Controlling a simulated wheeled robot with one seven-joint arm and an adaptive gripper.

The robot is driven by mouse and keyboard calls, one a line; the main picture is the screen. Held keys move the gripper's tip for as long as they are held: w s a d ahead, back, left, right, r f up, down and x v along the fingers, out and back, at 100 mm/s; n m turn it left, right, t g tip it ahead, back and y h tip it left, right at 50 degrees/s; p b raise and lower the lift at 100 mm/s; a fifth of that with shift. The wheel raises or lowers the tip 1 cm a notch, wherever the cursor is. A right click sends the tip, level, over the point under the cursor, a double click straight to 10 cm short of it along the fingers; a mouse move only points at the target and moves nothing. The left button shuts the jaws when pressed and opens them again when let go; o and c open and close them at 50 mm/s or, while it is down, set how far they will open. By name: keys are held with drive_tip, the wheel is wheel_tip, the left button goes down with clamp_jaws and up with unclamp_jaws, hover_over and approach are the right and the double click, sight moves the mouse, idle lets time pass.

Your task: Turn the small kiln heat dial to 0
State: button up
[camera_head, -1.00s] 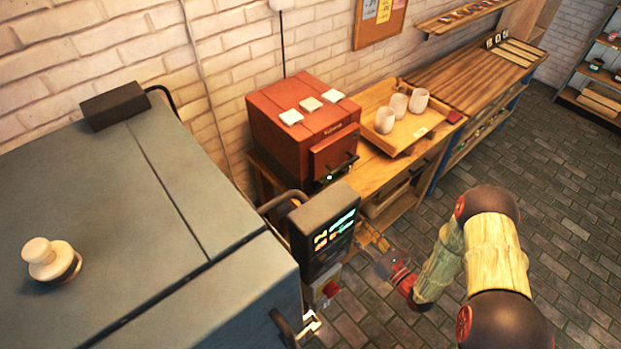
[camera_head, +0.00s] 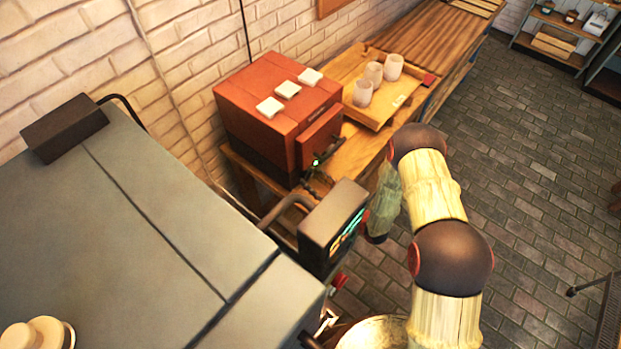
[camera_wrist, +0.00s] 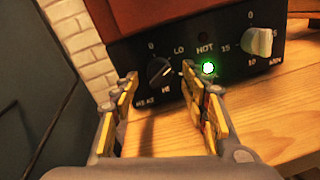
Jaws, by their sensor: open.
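The small kiln (camera_head: 262,112) is a red box on a wooden bench in the head view. Its black front panel (camera_wrist: 118,60) fills the upper part of the wrist view. The black heat dial (camera_wrist: 159,72) is at the panel's left, with 0 above it, LO at upper right and HI below. Its pointer is too small to read surely. My gripper (camera_wrist: 160,74) is open, with one finger on each side of the dial in the picture. I cannot tell whether the fingers touch it. In the head view, the gripper is mostly hidden behind the control box.
A pale timer knob (camera_wrist: 257,42) and a lit green lamp (camera_wrist: 208,68) are right of the dial. A large grey kiln (camera_head: 130,240) with a dark control box (camera_head: 332,222) stands close to my arm. A wooden tray (camera_head: 372,112) with cups is beside the small kiln.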

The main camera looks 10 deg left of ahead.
drive_tip(key=shift+w+a, duration=0.35)
drive_tip(key=shift+a, duration=0.2)
drive_tip(key=c, duration=0.3)
drive_tip(key=c, duration=0.8)
drive_tip(key=shift+c, duration=0.3)
